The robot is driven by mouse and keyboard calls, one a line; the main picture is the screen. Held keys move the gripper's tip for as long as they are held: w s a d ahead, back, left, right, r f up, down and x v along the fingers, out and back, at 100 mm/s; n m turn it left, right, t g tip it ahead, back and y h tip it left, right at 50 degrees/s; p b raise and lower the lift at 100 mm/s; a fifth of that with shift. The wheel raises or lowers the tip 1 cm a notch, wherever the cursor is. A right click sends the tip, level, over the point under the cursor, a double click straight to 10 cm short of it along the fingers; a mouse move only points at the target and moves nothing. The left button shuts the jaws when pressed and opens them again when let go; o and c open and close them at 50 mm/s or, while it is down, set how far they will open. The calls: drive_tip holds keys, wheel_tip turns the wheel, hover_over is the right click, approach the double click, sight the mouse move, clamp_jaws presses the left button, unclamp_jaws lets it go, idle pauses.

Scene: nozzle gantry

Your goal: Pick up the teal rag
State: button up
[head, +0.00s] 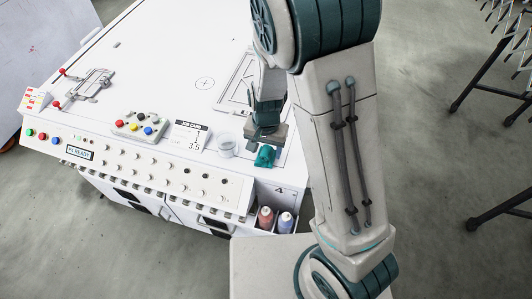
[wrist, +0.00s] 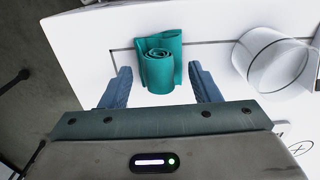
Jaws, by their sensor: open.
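The teal rag (head: 265,156) is a rolled, folded cloth on the white machine top near its right front corner in the head view. In the wrist view the rag (wrist: 160,58) shows its spiral end. It sits ahead of my gripper (wrist: 158,84), whose two blue fingers are spread wide, one to each side of the rag's near end. Nothing is held. In the head view my gripper (head: 262,138) is just above and behind the rag, and its fingers are mostly hidden.
A clear cup (head: 227,146) stands close to the left of the rag in the head view; in the wrist view it is on the right (wrist: 272,60). A job card (head: 188,137) and button box (head: 139,125) lie farther left. Two bottles (head: 275,219) stand in a front bin below.

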sight(262, 152)
drive_tip(key=shift+f, duration=0.5)
drive_tip(key=c, duration=1.1)
drive_tip(key=shift+o, duration=0.2)
drive_tip(key=shift+r, duration=0.15)
drive_tip(key=shift+r, duration=0.55)
drive_tip(key=r, duration=0.2)
drive_tip(key=a+r, duration=0.1)
drive_tip(key=shift+s+a+r, duration=0.1)
drive_tip(key=shift+s+r, duration=0.15)
drive_tip(key=shift+s, duration=0.1)
drive_tip(key=s+a+r+b, duration=0.1)
drive_tip(key=s+a+r, duration=0.5)
drive_tip(key=a, duration=0.2)
drive_tip(key=shift+a, duration=0.2)
drive_tip(key=shift+r, duration=0.1)
